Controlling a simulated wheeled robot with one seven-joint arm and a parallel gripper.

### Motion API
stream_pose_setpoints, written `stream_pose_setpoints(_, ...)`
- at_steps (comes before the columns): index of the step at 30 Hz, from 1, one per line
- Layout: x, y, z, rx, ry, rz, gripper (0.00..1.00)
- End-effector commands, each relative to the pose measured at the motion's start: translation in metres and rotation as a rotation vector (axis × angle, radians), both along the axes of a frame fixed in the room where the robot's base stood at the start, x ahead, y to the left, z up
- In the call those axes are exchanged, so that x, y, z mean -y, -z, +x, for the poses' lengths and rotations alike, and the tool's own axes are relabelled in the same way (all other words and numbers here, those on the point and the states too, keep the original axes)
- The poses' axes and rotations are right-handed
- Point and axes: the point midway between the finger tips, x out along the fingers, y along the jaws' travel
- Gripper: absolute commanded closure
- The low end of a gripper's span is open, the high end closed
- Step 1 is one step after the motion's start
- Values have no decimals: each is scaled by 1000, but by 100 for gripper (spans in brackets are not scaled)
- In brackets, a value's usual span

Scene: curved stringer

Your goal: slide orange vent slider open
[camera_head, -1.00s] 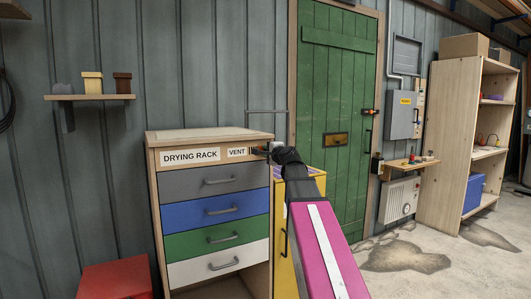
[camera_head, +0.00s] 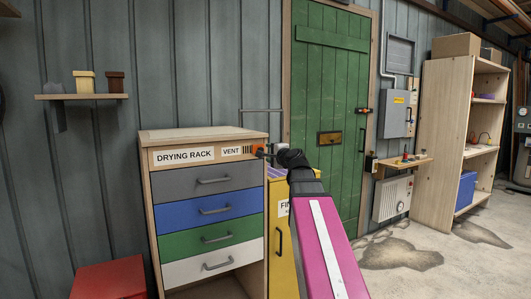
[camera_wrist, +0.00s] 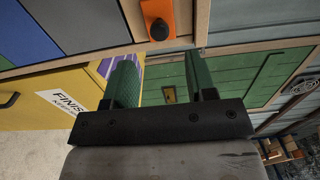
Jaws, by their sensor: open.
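The orange vent slider (camera_head: 260,151) sits at the right end of the rack's top front strip, beside the VENT label and dark slots. In the wrist view the slider (camera_wrist: 158,14) is an orange plate with a dark knob at the top of the picture. My gripper (camera_wrist: 163,82) is open and empty, with two green fingers spread below the knob in that picture. The fingers look apart from the slider. In the head view my gripper (camera_head: 272,152) is small and just right of the slider, partly hidden by my wrist.
The drying rack (camera_head: 204,134) has grey, blue, green and white drawers under the strip. A yellow cabinet (camera_head: 286,245) stands close on its right, below my arm. A green door (camera_head: 330,100) is behind. A red box (camera_head: 110,280) is at the lower left.

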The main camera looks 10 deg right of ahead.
Motion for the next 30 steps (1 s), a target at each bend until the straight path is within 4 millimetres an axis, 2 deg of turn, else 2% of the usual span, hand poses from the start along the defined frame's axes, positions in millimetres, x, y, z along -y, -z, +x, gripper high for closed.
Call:
stream_pose_setpoints(1,2,1,-13,1,1,-1,49)
stream_pose_setpoints(6,9,1,-31,0,1,-1,49)
stream_pose_setpoints(17,9,1,-32,-1,0,-2,49)
stream_pose_setpoints(20,6,11,-31,-18,-7,-25,49)
stream_pose_setpoints(23,-2,39,-28,-63,-28,-86,49)
stream_pose_setpoints(26,-14,83,-27,-133,-65,-185,49)
stream_pose_setpoints(30,-32,150,-30,-243,-135,-341,49)
